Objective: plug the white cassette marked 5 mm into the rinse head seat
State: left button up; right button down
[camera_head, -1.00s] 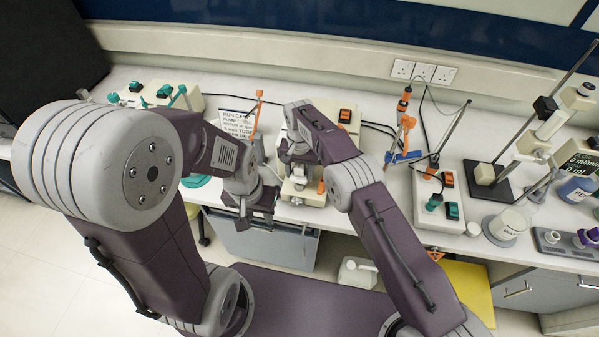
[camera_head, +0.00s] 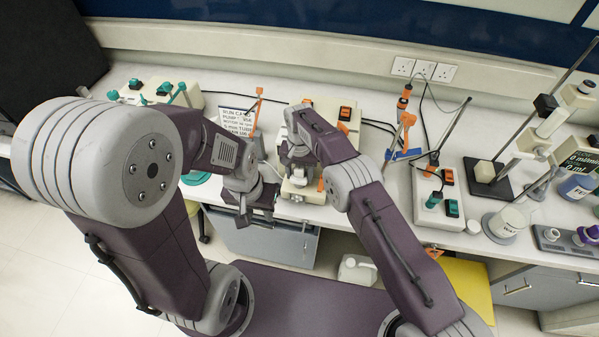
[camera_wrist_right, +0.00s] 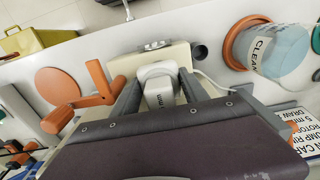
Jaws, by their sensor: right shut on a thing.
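The cassette sits between the two dark fingers, in front of and overlapping a beige pump unit (camera_wrist_right: 120,63). I cannot tell whether it touches or is inside the seat, because the gripper and cassette cover that area. In the head view my right gripper (camera_head: 297,160) is low over the beige unit at the bench's front, and the cassette is not clear there. My left gripper (camera_head: 252,208) hangs in front of the bench edge, apart from everything; its jaw opening is unclear.
An orange lever (camera_wrist_right: 97,90) stands beside the unit. A jar labelled CLEAN (camera_wrist_right: 268,48) and a printed run card (camera_head: 237,121) are nearby. A white switch box (camera_head: 436,200) and stands (camera_head: 490,180) are on the right. Cables cross the bench.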

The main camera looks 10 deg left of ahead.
jog(key=shift+f, duration=0.15)
jog(key=c, duration=0.5)
grip_release()
jog(key=shift+s, duration=0.1)
notch_tip(320, 180, up, 12)
jog(key=shift+r, duration=0.1)
